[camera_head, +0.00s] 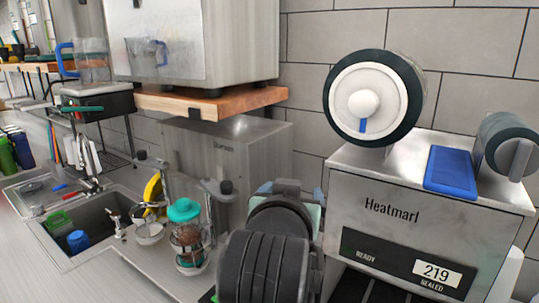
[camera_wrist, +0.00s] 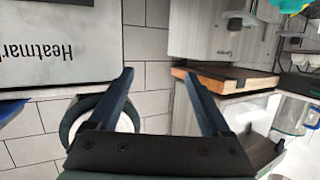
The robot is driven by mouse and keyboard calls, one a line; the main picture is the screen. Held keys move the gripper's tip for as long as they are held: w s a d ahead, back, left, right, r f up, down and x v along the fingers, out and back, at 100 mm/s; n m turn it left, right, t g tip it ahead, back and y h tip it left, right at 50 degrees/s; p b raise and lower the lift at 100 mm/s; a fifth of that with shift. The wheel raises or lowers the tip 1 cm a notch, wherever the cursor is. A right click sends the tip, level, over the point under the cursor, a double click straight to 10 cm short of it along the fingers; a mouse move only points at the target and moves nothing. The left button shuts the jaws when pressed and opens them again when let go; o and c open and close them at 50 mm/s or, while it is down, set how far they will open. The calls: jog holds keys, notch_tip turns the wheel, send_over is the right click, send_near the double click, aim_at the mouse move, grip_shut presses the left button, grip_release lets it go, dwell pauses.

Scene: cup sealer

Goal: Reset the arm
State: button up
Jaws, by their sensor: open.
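In the head view my dark arm rises from the bottom centre and mostly hides the gripper, just left of the cup sealer (camera_head: 390,185), a steel box marked "Heatmarl" with a display reading 219. In the wrist view the sealer's front (camera_wrist: 60,50) appears upside down at the left.
A wooden shelf (camera_head: 212,100) bears a steel appliance above a grey machine (camera_head: 225,155). A teal-lidded jar (camera_head: 187,240) stands on the counter left of my arm. A sink (camera_head: 85,225) lies further left. A film roll (camera_head: 372,98) sits on the sealer.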

jog(key=s+a+r+n+t+y, duration=0.1)
jog(key=s+r+t, duration=0.5)
jog(key=s+r, duration=0.3)
jog(key=s+a+r+n+t+y, duration=0.1)
jog(key=s+r+t, duration=0.5)
jog(key=r, duration=0.9)
jog(key=s+a, duration=0.1)
jog(key=s, duration=0.2)
jog(key=shift+s+a+n+t+y, duration=0.15)
jog(key=shift+a+n+t+y, duration=0.1)
jog(key=shift+n+t+y, duration=0.05)
